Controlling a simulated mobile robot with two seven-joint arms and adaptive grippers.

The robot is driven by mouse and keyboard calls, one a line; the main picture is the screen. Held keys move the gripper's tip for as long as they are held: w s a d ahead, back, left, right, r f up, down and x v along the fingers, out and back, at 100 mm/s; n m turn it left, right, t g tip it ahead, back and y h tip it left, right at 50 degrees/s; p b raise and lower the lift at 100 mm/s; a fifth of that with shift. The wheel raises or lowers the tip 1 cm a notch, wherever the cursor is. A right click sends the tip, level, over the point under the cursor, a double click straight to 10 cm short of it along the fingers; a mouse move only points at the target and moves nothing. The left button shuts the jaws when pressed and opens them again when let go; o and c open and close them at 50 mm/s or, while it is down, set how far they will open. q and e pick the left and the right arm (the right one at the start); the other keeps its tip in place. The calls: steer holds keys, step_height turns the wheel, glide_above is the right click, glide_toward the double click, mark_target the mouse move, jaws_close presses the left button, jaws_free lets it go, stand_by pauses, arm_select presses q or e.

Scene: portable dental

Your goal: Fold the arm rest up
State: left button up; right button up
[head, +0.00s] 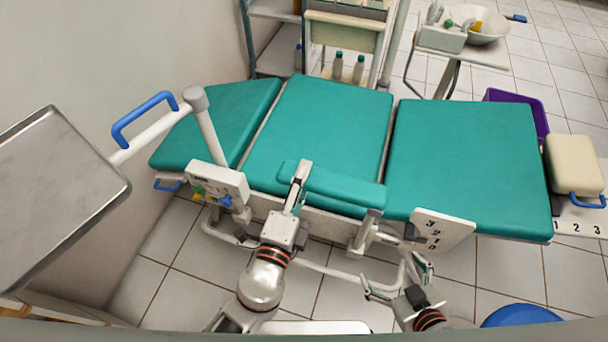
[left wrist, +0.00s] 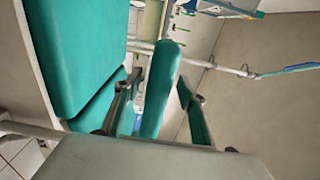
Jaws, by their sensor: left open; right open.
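The arm rest (head: 345,187) is a narrow teal pad along the near edge of the dental chair's middle section (head: 330,125). It lies roughly level, and a pale post (head: 364,232) stands under its right end. My left gripper (head: 300,177) is at the pad's left end. In the left wrist view the arm rest (left wrist: 160,92) runs between the two spread fingers of the open left gripper (left wrist: 159,78). I cannot tell whether a finger touches it. My right gripper (head: 393,272) is open and empty, low in front of the chair and below the number plate (head: 441,231).
A metal tray (head: 60,190) on an arm with a blue handle (head: 145,115) is at the left. A control box (head: 217,184) sits left of my left gripper. A blue round seat (head: 520,316) is at the lower right. Tiled floor shows in front of the chair.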

arm_select(q)
steer(key=shift+w+d, duration=0.2)
steer(key=shift+w, duration=0.35)
jaws_close()
